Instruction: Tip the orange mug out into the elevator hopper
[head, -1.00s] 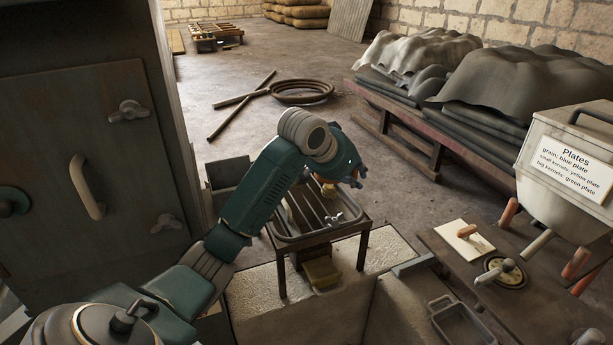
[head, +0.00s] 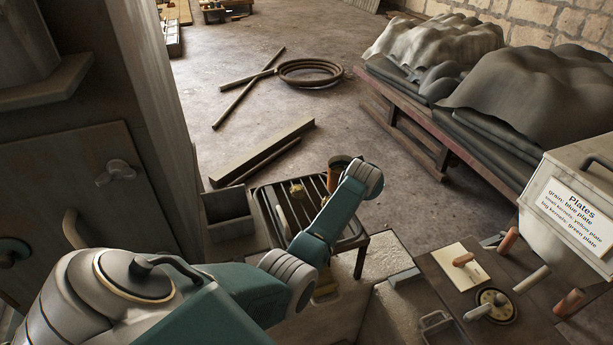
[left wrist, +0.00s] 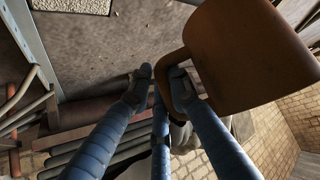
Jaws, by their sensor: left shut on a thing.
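The orange mug (head: 335,178) shows behind my left wrist in the head view, above the slatted rack, with its dark mouth facing up. In the left wrist view the brown-orange mug (left wrist: 250,52) fills the upper right. My left gripper (left wrist: 160,82) is shut on the mug's handle with its blue fingers. In the head view my wrist hides the fingers. The mug's contents cannot be seen. A grey open-topped box (head: 230,228) stands left of the rack, against the tall cabinet; I cannot tell whether it is the elevator hopper. My right gripper is out of view.
The slatted rack (head: 268,212) stands below the mug. A long beam (head: 262,150) lies behind the box. At right are a low bench (head: 445,275) with handled plates and a pale bin (head: 560,215) labelled Plates. Covered piles (head: 540,95) stand behind.

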